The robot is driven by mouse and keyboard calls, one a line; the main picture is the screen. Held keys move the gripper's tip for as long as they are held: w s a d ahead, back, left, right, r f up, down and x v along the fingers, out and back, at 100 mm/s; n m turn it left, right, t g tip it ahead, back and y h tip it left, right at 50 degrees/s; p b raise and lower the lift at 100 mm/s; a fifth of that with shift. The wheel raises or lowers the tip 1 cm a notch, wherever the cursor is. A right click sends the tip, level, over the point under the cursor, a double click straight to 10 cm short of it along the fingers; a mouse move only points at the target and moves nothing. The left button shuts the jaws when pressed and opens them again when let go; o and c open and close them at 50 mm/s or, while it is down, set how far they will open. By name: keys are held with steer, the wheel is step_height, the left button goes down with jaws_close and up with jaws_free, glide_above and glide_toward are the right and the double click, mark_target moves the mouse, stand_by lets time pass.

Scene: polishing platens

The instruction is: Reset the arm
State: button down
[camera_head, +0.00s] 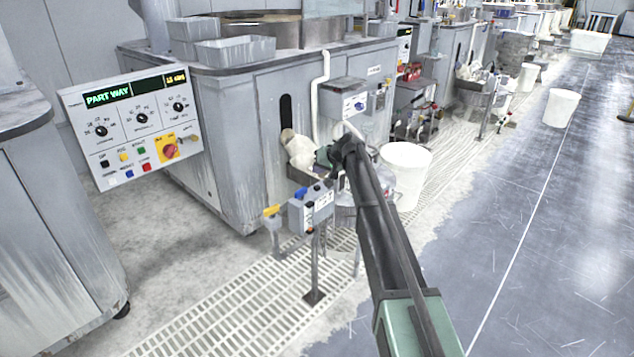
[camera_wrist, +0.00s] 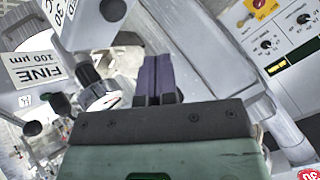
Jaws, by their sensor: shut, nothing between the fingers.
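My arm (camera_head: 375,215) reaches from the bottom right of the head view up and away toward the grey cabinet of the nearest polishing machine. My gripper's two dark purple fingers (camera_wrist: 158,75) are together and empty in the middle of the wrist view. In the head view the green gripper body (camera_head: 323,155) is small and partly hidden by the wrist, and its fingers cannot be made out. A knob with a white dial (camera_wrist: 98,92) shows left of the fingers, beside a "FINE 200 µm" label (camera_wrist: 37,70).
A control panel (camera_head: 135,122) reading "PART WAY" stands at left. A small button box on a post (camera_head: 311,208) stands in front of the arm's far end. A white bucket (camera_head: 404,170) is close to the arm's right side. The blue-grey aisle at right is mostly clear.

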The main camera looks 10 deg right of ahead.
steer(key=shift+r+p, duration=0.45)
steer(key=shift+r, duration=0.4)
steer(key=shift+f, duration=0.1)
steer(key=s+f+g+h, duration=0.3)
steer(key=s, duration=2.2)
steer(key=s+f+g+h, duration=0.2)
steer(key=s+g+h, duration=0.15)
steer(key=s, duration=2.15)
step_height(320, 180, up, 25)
steer(key=p, duration=2.5)
steer(key=shift+w+a+r, duration=0.2)
steer(key=shift+w+a, duration=0.05)
steer(key=shift+w, duration=0.05)
